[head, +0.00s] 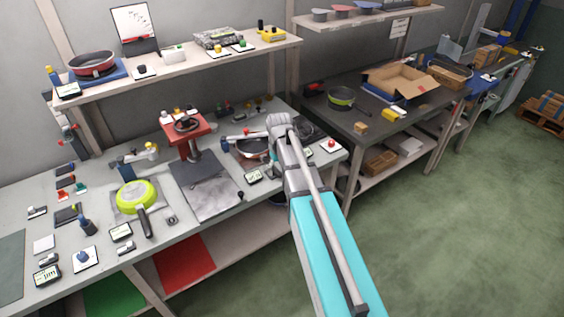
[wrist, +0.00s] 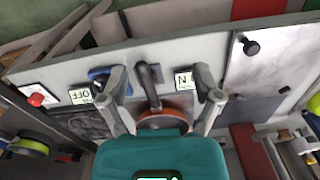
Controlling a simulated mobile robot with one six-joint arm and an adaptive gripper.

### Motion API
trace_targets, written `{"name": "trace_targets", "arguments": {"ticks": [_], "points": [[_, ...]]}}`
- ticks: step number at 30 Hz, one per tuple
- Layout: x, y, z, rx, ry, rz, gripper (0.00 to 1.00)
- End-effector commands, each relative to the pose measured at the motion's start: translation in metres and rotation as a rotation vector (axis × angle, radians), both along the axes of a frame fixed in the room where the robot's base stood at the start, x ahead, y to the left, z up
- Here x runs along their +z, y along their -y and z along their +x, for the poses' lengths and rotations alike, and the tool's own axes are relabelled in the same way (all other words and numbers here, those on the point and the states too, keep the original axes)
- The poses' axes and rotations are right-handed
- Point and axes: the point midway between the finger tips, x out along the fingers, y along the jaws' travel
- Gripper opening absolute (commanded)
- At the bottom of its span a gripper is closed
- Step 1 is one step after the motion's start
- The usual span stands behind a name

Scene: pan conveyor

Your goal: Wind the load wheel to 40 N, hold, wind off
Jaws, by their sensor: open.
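My gripper (wrist: 160,92) is open, its two grey fingers spread in the wrist view. Between them show a pan (wrist: 163,118) with an orange-brown body and its dark upright handle (wrist: 149,82); I see no contact. A display reading "OFF" (wrist: 80,95) is farther left. In the head view my arm reaches over the bench to the dark pan (head: 252,147), partly covering that area.
A red stand (head: 188,140) and a lime-green pan (head: 136,196) are on the bench left of my arm. A red button (head: 331,145) is near its right end. A shelf (head: 215,57) hangs above the bench. Open green floor (head: 450,210) lies at the right.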

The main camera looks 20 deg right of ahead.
Motion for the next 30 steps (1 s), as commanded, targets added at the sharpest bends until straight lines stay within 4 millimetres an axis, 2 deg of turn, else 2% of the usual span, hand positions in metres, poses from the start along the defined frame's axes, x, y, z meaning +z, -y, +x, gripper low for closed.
{"name": "trace_targets", "arguments": {"ticks": [1,21,30], "points": [[-0.003,-0.004,-0.010,-0.004,0.000,0.000,0.82],[-0.024,-0.043,-0.092,-0.068,0.001,-0.004,0.82],[-0.029,-0.052,-0.115,-0.089,0.001,-0.005,0.82]]}}
